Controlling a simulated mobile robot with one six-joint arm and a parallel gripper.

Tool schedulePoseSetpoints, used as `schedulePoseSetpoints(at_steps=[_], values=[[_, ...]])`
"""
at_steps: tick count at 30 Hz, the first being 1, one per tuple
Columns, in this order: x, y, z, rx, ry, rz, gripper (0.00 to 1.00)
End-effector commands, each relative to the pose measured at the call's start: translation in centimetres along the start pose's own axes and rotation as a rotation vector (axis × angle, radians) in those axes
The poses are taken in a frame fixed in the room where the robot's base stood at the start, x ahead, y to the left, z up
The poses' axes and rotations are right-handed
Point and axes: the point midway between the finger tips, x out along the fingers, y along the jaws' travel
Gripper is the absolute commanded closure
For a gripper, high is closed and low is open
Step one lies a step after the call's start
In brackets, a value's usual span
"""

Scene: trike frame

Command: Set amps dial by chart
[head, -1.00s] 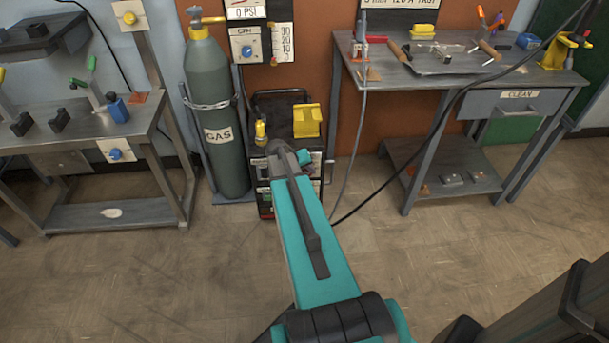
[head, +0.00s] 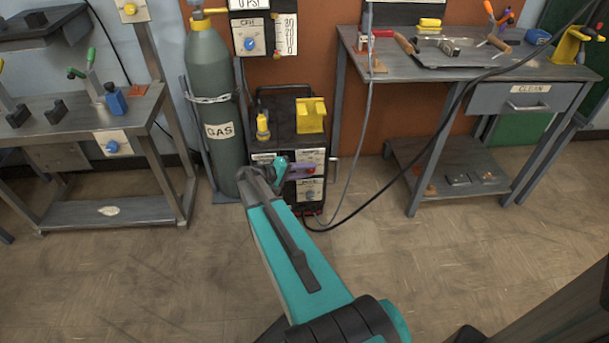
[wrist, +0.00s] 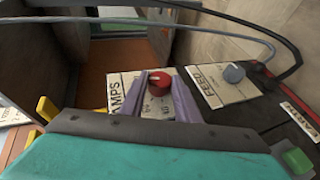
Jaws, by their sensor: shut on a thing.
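The amps dial is a round red knob (wrist: 158,82) with a pale pointer mark, on a white plate lettered AMPS in the wrist view. My gripper (wrist: 159,88) has its two purple fingers on either side of this knob and is shut on it. In the head view my gripper (head: 306,171) is at the front panel of the dark welding machine (head: 285,106), and a bit of red shows at its tips. The chart (head: 412,1) on the wall is almost wholly cut off by the top edge, so its lettering cannot be read.
The grey FEED dial (wrist: 233,73) sits beside the amps plate, with a green button (wrist: 297,160) near the lower right corner. The grey gas cylinder (head: 212,100) stands left of the machine. A dark cable (head: 375,195) runs at the right. The floor in front is clear.

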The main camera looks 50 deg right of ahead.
Motion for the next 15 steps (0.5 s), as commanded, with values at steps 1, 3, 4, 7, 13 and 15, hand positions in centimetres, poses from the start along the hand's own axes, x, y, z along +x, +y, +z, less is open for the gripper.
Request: schedulePoseSetpoints(at_steps=[1,3,4,7,13,15], values=[[-0.14,-0.58,-0.66,-0.013,0.016,0.025,0.93],[-0.12,-0.56,-0.65,-0.028,0.016,0.062,0.93],[-0.12,-0.54,-0.63,-0.033,0.015,0.075,0.93],[-0.1,-0.52,-0.6,-0.048,0.016,0.112,0.93],[-0.09,-0.41,-0.51,-0.063,0.014,0.148,0.93],[-0.09,-0.36,-0.5,-0.064,0.014,0.152,0.93]])
